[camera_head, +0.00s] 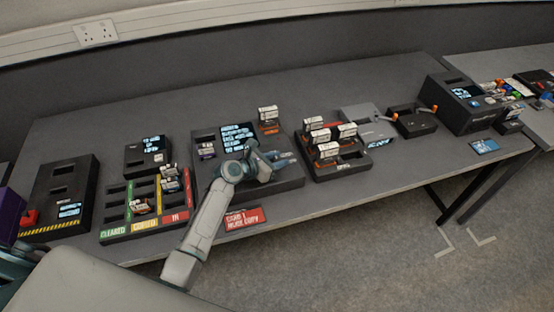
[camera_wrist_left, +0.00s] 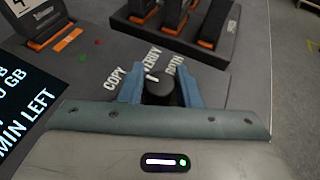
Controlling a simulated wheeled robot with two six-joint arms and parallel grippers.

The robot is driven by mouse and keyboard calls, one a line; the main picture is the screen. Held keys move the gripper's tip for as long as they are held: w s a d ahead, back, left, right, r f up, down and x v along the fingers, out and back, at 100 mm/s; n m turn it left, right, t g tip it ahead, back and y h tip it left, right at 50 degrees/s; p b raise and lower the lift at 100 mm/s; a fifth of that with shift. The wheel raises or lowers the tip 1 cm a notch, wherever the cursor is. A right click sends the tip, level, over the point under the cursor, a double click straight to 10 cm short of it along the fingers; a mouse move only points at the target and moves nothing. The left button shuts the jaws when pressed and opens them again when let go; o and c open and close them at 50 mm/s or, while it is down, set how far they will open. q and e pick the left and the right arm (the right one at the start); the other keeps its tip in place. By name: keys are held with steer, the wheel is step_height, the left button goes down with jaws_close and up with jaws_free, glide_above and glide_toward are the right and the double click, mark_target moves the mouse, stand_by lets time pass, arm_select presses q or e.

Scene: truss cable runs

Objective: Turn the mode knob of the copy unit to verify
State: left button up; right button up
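The copy unit (camera_head: 290,182) is a dark box with a lit screen in the middle of the table. Its mode knob (camera_wrist_left: 160,92) is a small black knob with a white pointer mark, beside the labels COPY, VERIFY and BOTH. The mark points up and slightly left, toward the VERIFY label (camera_wrist_left: 152,58). My left gripper (camera_head: 284,158) is over the right part of the unit. In the left wrist view its blue fingers (camera_wrist_left: 160,88) sit on both sides of the knob and appear to press on it. In the head view the knob is hidden. My right gripper is not in view.
An orange-based card (camera_head: 269,127) stands at the unit's back right corner. A rack of cards (camera_head: 342,165) stands to the right. A sorting tray (camera_head: 118,236) is to the left. A red card label (camera_head: 245,219) lies at the front edge.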

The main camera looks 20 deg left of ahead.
arm_select(q)
steer(key=shift+m+h, duration=0.3)
steer(key=m+g+h+b, duration=0.1)
steer(key=m+g+h, duration=0.1)
steer(key=shift+w+m+b, duration=0.1)
steer(key=shift+m+b, duration=0.2)
steer(key=shift+b, duration=0.1)
steer(key=m+g+h+b, duration=0.1)
steer(key=m+g, duration=0.1)
steer(key=g, duration=0.1)
steer(key=m+g+h+b, duration=0.1)
steer(key=m+g+h, duration=0.1)
steer(key=m+g, duration=0.1)
steer(key=shift+m, duration=0.3)
steer(key=shift+g, duration=0.3)
steer(key=o, duration=1)
steer(key=shift+c, duration=0.2)
steer(key=shift+a, duration=0.1)
